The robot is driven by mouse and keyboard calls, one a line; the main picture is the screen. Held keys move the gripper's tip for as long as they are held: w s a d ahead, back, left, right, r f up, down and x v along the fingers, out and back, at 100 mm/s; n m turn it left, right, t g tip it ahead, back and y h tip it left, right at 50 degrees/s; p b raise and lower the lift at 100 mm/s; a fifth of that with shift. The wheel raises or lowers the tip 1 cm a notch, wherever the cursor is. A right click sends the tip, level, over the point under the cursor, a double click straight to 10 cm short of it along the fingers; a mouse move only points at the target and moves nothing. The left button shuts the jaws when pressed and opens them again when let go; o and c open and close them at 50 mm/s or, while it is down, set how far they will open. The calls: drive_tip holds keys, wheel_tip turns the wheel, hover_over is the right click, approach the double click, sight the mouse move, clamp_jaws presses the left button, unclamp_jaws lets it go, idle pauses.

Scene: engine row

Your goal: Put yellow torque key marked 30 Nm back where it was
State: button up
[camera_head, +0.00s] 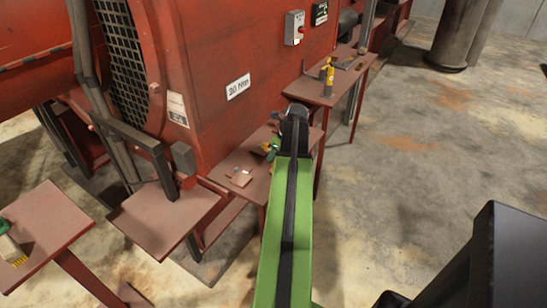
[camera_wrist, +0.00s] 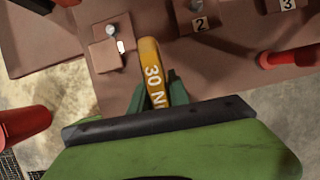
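In the wrist view, the yellow torque key (camera_wrist: 151,70) is marked "30 N", with the rest of the marking hidden. It lies between the two green fingers of my gripper (camera_wrist: 160,90), which look closed on its sides. The key's far end reaches over a brown shelf (camera_wrist: 80,62). In the head view, my gripper (camera_head: 274,150) is over the middle shelf (camera_head: 230,160) beside the red engine, largely hidden by my arm. The key cannot be made out clearly there.
A yellow tool (camera_head: 328,76) stands on the farther shelf (camera_head: 310,91). The red engine (camera_head: 215,55) bears a Nm sign (camera_head: 238,87). Floor at right is open.

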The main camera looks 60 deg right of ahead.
drive_tip(key=o, duration=0.4)
drive_tip(key=p+v, duration=1.1)
drive_tip(key=v, duration=0.1)
drive_tip(key=shift+r, duration=0.2)
drive_tip(key=shift+f, duration=0.1)
